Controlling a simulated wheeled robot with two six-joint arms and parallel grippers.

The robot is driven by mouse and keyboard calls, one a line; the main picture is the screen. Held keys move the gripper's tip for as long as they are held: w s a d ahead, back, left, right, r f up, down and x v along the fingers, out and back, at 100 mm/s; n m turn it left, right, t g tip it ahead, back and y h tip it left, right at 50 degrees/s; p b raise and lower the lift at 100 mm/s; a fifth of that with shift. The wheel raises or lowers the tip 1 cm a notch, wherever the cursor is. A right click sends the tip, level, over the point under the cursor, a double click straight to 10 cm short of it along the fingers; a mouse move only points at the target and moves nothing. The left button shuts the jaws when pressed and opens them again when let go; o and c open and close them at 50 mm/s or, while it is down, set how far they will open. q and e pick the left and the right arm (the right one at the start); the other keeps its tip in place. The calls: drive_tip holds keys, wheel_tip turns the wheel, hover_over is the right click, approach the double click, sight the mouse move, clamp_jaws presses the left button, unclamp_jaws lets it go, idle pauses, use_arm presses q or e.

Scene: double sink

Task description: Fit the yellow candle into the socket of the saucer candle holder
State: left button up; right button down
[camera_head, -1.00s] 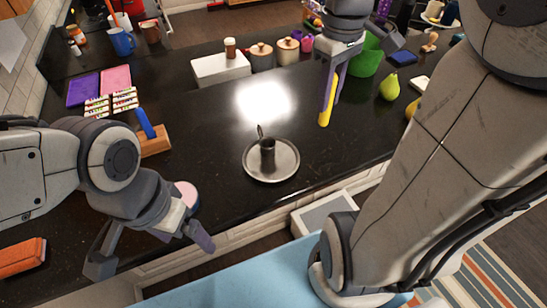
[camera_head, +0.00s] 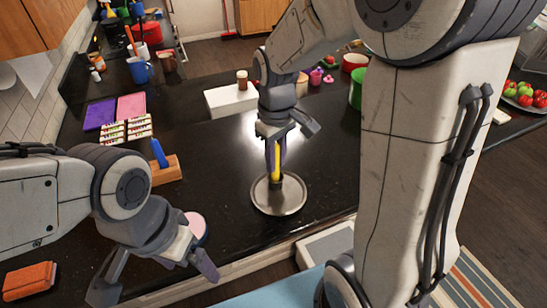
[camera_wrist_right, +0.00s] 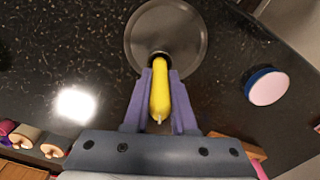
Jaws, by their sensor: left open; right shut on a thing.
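The yellow candle (camera_head: 276,164) is upright in my right gripper (camera_head: 277,150), which is shut on it. The grey metal saucer candle holder (camera_head: 290,204) stands on the black counter directly below. The candle's lower end is at the dark socket (camera_head: 275,184); I cannot tell how deep it is inside. In the right wrist view the candle (camera_wrist_right: 162,95) lies between the fingers, its far end at the socket near the saucer's rim (camera_wrist_right: 200,40). My left gripper (camera_head: 155,280) is open and empty at the counter's front left.
A round pink-topped tin (camera_head: 197,225) is beside the left gripper. A wooden block with a blue handle (camera_head: 163,168) stands left of the saucer. A white box (camera_head: 231,99) is behind. The counter around the saucer is clear.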

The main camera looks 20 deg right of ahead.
drive_tip(key=shift+f, duration=0.8)
drive_tip(key=shift+f, duration=0.2)
drive_tip(key=c, duration=0.7)
unclamp_jaws()
